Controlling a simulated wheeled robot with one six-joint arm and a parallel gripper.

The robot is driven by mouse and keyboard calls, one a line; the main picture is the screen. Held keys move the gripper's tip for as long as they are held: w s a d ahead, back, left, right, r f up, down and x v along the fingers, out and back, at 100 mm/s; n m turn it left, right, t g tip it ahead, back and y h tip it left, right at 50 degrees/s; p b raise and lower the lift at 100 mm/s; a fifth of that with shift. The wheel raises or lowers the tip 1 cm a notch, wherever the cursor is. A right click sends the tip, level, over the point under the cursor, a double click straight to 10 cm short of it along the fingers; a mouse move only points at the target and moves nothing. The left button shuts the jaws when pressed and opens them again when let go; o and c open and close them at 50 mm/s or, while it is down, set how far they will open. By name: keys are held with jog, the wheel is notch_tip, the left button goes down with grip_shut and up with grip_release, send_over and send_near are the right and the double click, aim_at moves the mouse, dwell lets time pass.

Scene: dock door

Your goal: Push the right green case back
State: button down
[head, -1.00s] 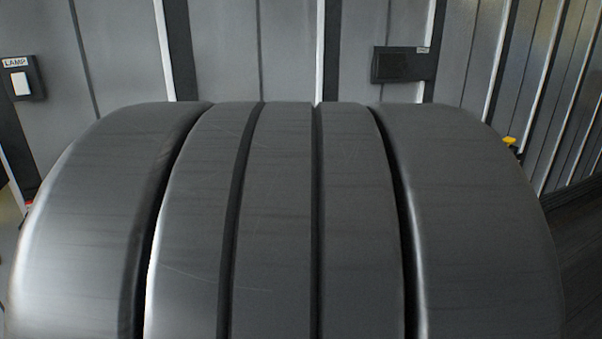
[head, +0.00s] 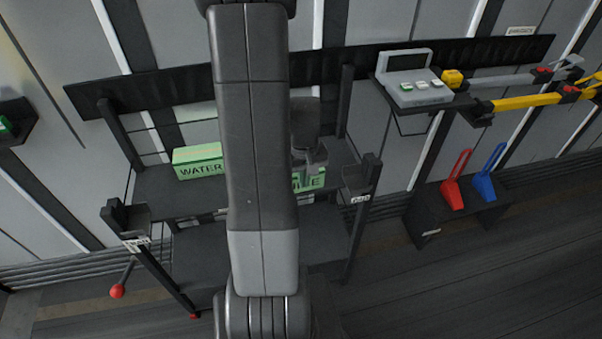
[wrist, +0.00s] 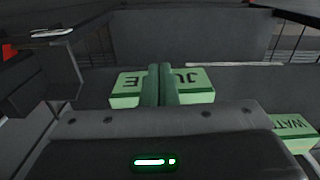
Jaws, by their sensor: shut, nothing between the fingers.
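The right green case (head: 318,181), lettered on its front, stands on the dark shelf (head: 185,202), mostly hidden behind my arm and gripper. The wrist view shows it, upside-down letters "JU" and "E" (wrist: 126,90), directly beyond my fingertips. My gripper (head: 312,160) is at this case, its fingers (wrist: 160,84) shut together with nothing between them. The fingers cover the middle of the lettering; whether they touch the case I cannot tell. The left green case marked WATER (head: 198,160) stands apart on the same shelf and shows at the right edge of the wrist view (wrist: 293,130).
Shelf posts rise at the left (head: 118,130) and right (head: 362,190). At the right are a grey device with buttons (head: 413,85), yellow-handled bars (head: 525,100) and a low stand with red (head: 455,190) and blue (head: 487,185) handles. A red knob (head: 117,291) sticks out front left.

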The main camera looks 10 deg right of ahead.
jog(key=w+f+p, duration=0.1)
jog(key=w+f, duration=0.3)
jog(key=f, duration=0.5)
jog(key=shift+a, duration=0.15)
jog(key=w+b, duration=0.1)
jog(key=w, duration=0.7)
jog(key=w+a+b, duration=0.1)
jog(key=w, duration=0.4)
jog(key=shift+b, duration=0.35)
jog(key=shift+s, duration=0.15)
